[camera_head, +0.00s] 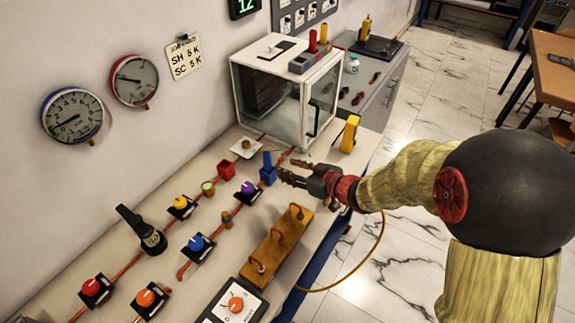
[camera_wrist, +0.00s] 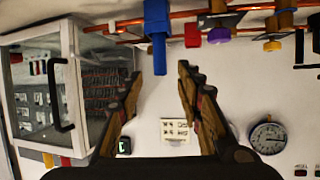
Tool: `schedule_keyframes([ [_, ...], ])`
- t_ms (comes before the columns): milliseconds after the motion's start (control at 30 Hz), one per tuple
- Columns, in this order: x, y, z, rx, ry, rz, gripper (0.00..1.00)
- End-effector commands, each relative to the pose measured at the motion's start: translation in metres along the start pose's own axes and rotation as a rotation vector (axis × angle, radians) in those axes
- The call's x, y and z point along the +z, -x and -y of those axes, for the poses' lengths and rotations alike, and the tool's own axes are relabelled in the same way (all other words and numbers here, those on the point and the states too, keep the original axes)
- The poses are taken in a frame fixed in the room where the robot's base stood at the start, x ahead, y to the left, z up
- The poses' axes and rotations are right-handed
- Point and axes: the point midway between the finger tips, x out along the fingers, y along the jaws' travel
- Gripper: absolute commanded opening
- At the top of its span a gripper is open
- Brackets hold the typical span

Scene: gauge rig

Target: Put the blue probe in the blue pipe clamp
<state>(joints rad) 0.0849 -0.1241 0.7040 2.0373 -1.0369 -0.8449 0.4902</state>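The blue pipe clamp (camera_head: 268,177) sits on a copper pipe on the bench, near the glass cabinet. The blue probe (camera_head: 267,160) stands upright at the clamp, its lower end appearing to be inside it. In the wrist view, which is upside down, the clamp (camera_wrist: 157,12) is at the top and the probe (camera_wrist: 159,55) hangs below it in the picture. My gripper (camera_head: 288,170) is open and empty, just right of the clamp. In the wrist view my fingertips (camera_wrist: 158,70) lie either side of the probe's free end, with no contact visible.
A red clamp (camera_head: 226,169) is left of the blue one. Coloured valve knobs (camera_head: 248,188) line the pipes. The glass cabinet (camera_head: 285,85) stands behind. A wooden rack (camera_head: 272,250) with copper loops lies in front, and a yellow block (camera_head: 350,133) stands to the right.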

Motion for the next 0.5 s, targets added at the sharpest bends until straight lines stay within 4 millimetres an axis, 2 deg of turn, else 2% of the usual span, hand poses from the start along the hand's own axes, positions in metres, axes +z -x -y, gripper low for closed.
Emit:
schedule_keyframes([
  [200, -0.002, 0.004, -0.002, 0.01, 0.003, 0.001, 0.36],
  [333, -0.018, 0.018, -0.023, 0.106, 0.024, 0.029, 0.36],
  [433, -0.039, 0.047, -0.052, 0.257, 0.037, 0.083, 0.36],
  [500, -0.053, 0.079, -0.07, 0.376, 0.027, 0.135, 0.36],
])
